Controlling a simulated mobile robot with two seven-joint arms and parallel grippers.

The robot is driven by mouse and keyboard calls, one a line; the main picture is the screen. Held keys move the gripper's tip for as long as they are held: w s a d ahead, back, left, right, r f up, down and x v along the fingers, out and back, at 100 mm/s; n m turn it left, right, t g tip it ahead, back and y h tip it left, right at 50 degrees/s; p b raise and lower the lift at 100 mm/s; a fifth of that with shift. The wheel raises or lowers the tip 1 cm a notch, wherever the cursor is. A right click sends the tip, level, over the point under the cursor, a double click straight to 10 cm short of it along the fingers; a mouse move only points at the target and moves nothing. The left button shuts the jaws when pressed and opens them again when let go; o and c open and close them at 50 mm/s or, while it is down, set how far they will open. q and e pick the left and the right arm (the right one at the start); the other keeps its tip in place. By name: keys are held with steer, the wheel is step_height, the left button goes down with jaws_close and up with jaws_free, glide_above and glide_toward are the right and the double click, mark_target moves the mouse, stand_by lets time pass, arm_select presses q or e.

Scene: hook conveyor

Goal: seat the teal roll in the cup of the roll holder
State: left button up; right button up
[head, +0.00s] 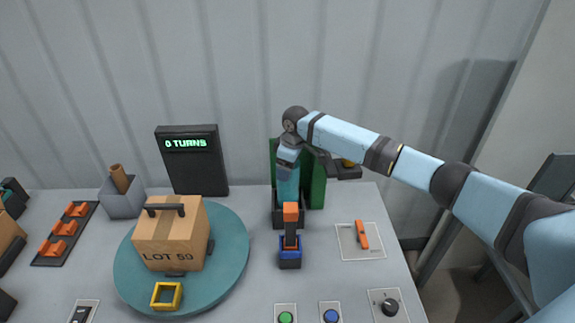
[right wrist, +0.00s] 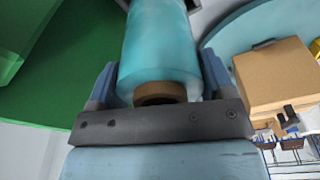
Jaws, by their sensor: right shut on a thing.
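The teal roll (head: 288,186) stands roughly upright at the back of the table, below my right gripper (head: 289,165). In the right wrist view, the teal roll (right wrist: 160,50) sits between the two blue fingers of my right gripper, which is shut on it; its brown core end faces the camera. The dark roll holder (head: 289,217) is directly under the roll in the head view. The roll's lower end meets the holder's dark rim there; I cannot tell whether it is inside the cup or just above it. My left gripper is not in view.
A green panel (head: 317,182) stands just behind the holder. A teal turntable (head: 233,250) with a cardboard box (head: 168,240) is to the left. A dark display (head: 192,172) stands behind it. An orange switch (head: 362,235) lies right.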

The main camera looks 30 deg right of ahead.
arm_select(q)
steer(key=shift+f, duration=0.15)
arm_select(e)
steer(key=shift+f, duration=0.65)
steer(key=o, duration=1.7)
steer(key=shift+f, duration=0.1)
